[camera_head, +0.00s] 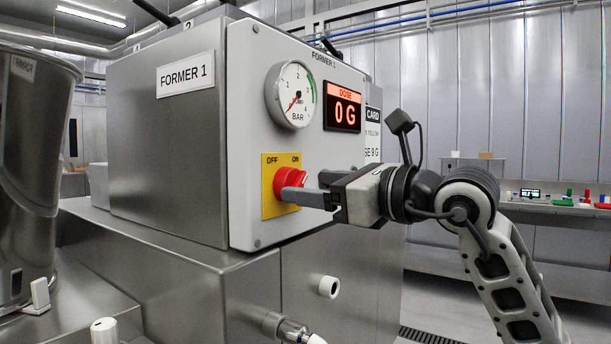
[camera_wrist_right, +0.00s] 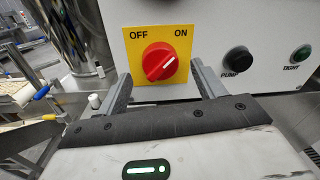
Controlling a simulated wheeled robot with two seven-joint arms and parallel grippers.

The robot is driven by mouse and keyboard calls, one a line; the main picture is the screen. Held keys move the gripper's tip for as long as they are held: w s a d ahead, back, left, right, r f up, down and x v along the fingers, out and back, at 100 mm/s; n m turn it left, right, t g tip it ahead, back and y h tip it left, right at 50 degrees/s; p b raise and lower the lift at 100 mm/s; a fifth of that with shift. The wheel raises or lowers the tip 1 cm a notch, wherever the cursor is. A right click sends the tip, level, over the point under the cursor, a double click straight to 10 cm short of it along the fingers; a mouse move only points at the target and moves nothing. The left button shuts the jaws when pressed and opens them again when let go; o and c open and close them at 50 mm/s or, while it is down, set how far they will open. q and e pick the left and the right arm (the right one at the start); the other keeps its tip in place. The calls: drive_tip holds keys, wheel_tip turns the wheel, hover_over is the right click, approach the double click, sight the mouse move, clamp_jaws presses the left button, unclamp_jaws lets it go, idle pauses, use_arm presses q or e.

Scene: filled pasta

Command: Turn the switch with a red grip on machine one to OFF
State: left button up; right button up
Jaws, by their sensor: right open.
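The red rotary switch (camera_head: 289,182) sits on a yellow OFF/ON plate (camera_head: 268,205) on the front of the box labelled FORMER 1. In the right wrist view the red switch (camera_wrist_right: 158,63) has its white mark pointing up and right, towards ON. My right gripper (camera_head: 306,187) is open in front of the switch, and its near finger hides part of the grip in the head view. In the right wrist view the fingers of my right gripper (camera_wrist_right: 162,80) stand left and right of the switch, with a gap on both sides. My left gripper is not in view.
A pressure gauge (camera_head: 292,95) and a red DOSE display reading 0 G (camera_head: 342,106) are above the switch. A steel vessel (camera_head: 30,160) stands at the left.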

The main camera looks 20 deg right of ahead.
sight(293, 184)
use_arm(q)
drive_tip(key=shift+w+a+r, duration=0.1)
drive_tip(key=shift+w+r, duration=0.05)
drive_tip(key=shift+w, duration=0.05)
use_arm(e)
drive_tip(key=shift+x, duration=1.25)
drive_tip(key=c, duration=1)
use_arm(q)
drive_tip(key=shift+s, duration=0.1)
